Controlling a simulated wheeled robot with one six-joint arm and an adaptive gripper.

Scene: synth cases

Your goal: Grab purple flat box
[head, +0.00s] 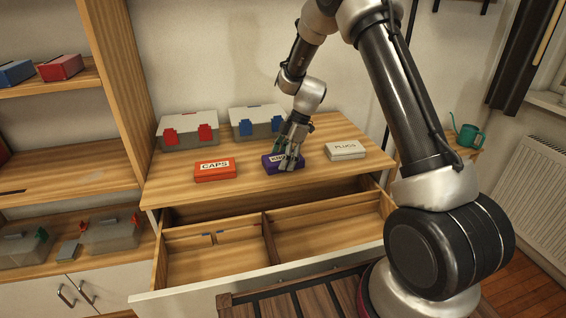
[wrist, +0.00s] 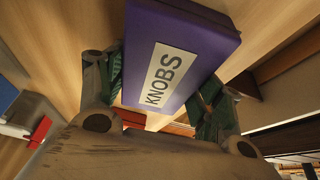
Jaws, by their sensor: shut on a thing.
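The purple flat box (head: 271,162) is on the wooden top of the drawer cabinet, between an orange-red box and a white box. Its label reads KNOBS in the wrist view (wrist: 190,35). My gripper (head: 290,160) comes down over the box's right part in the head view and hides some of it. In the wrist view my gripper's green-padded fingers (wrist: 163,95) are on both sides of the box, shut on it. Whether the box is lifted off the top cannot be told.
An orange-red box (head: 215,170) labelled CAPS is to the left and a white box (head: 345,150) labelled PLUGS to the right. Two cases with red (head: 188,130) and blue (head: 257,121) latches stand behind. The divided drawer (head: 215,262) below is open. Shelves (head: 65,160) stand at left.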

